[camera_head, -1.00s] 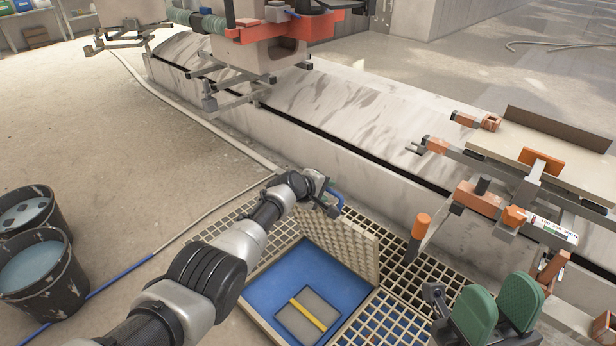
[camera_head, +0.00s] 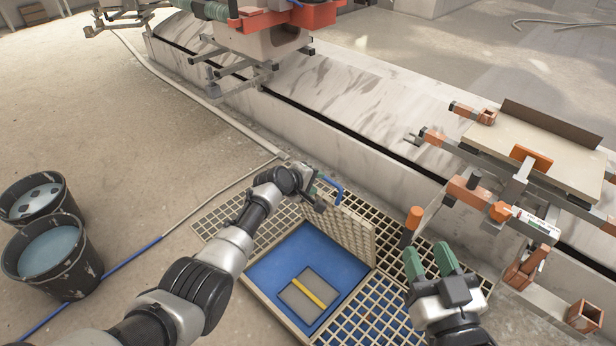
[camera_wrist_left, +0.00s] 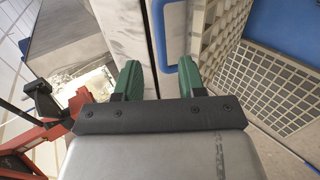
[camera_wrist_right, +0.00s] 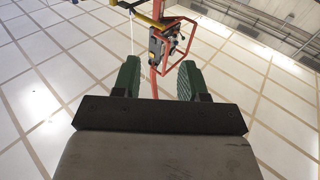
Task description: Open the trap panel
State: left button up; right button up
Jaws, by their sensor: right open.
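The trap panel (camera_head: 349,232), a cream grating, stands raised near upright along the far right side of its blue-floored opening (camera_head: 268,268). Its blue handle (camera_head: 333,188) is near the top edge. My left gripper (camera_head: 318,194) is beside the handle at the panel's top. In the left wrist view its green fingers (camera_wrist_left: 160,80) are apart, with blue handle parts (camera_wrist_left: 158,30) close to them; I cannot tell whether they touch. My right gripper (camera_head: 432,262) is open and empty above the grating right of the opening; its fingers show in the right wrist view (camera_wrist_right: 158,80).
A grey slab with a yellow strip (camera_head: 308,292) lies in the opening. Fixed grating (camera_head: 372,318) surrounds it. An orange-capped post (camera_head: 412,225) and metal arms with a board (camera_head: 540,150) stand at right. Buckets (camera_head: 50,255) stand left. The left floor is mostly clear.

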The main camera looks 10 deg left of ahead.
pick_arm(q)
jog(key=shift+p+v, duration=0.8)
jog(key=shift+v, duration=0.4)
pick_arm(e)
notch_tip(320, 180, down, 6)
jog(key=s+d+g+h, duration=0.1)
jog(key=g, duration=0.4)
jog(key=shift+s+d+h, duration=0.25)
jog(key=shift+s+h, duration=0.15)
